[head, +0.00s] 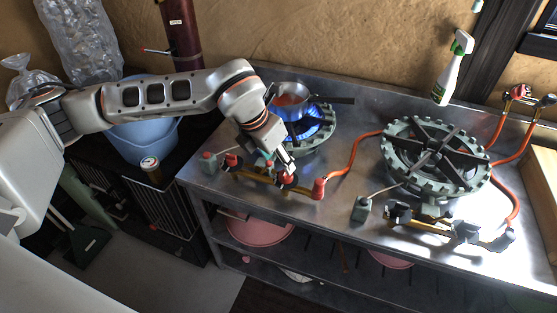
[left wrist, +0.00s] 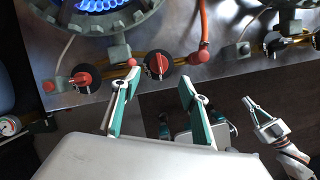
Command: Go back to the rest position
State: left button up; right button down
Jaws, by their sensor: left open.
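My left arm reaches in from the left in the head view, and my left gripper (head: 284,165) hangs over the front of the lit burner, close to its gas valves. In the left wrist view, my left gripper (left wrist: 155,88) has its two fingers wide apart with nothing between them. The red knobs (left wrist: 158,62) lie just beyond the fingertips; I cannot tell whether a finger touches anything. My right gripper (left wrist: 258,112) shows small at the right of the left wrist view, apart from the counter; its jaw state is unclear. It is outside the head view.
A saucepan (head: 291,99) stands on the left burner (head: 310,140), above blue flames. The right burner (head: 436,157) shows no flame. Orange hoses (head: 352,153) run over the metal counter (head: 345,108). A spray bottle (head: 452,72) is behind; a blue bin (head: 146,138) is below my arm.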

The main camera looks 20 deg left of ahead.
dwell(0.3)
pick_arm(q)
jog(key=s+d+f+m+g+h, duration=0.1)
jog(key=s+d+g+h, duration=0.25)
jog(key=s+d, duration=0.4)
jog(key=s+d+f+g+h, duration=0.2)
jog(key=s+d+h, duration=0.25)
jog(key=d, duration=0.55)
jog(key=s+d+r+n+t+h, duration=0.2)
jog(key=s+d+r+n+h, duration=0.1)
jog(key=d+r+n+h, duration=0.6)
jog(key=w+a+f+n+t+y, duration=0.3)
jog(key=w+a+f+n+t, duration=0.15)
jog(key=a+n+t, duration=0.35)
jog(key=w+a+f+n+t+y, duration=0.45)
jog(key=a+n+t, duration=0.2)
jog(key=n, duration=0.35)
jog(key=s+a+f+n+g+y, duration=0.1)
jog(key=s+a+f+n+y, duration=0.2)
jog(key=f, duration=0.5)
jog(key=s+a+f+n+g+y, duration=0.2)
jog(key=s+a+f+n, duration=0.2)
jog(key=f, duration=0.5)
jog(key=s+a+f+n+g+y, duration=0.1)
jog(key=s+a+f+n+y, duration=0.2)
jog(key=s+a+f, duration=0.3)
notch_tip(320, 180, down, 3)
jog(key=shift+s+a+g+y, duration=0.3)
jog(key=shift+s+a+y, duration=0.05)
jog(key=shift+a, duration=0.1)
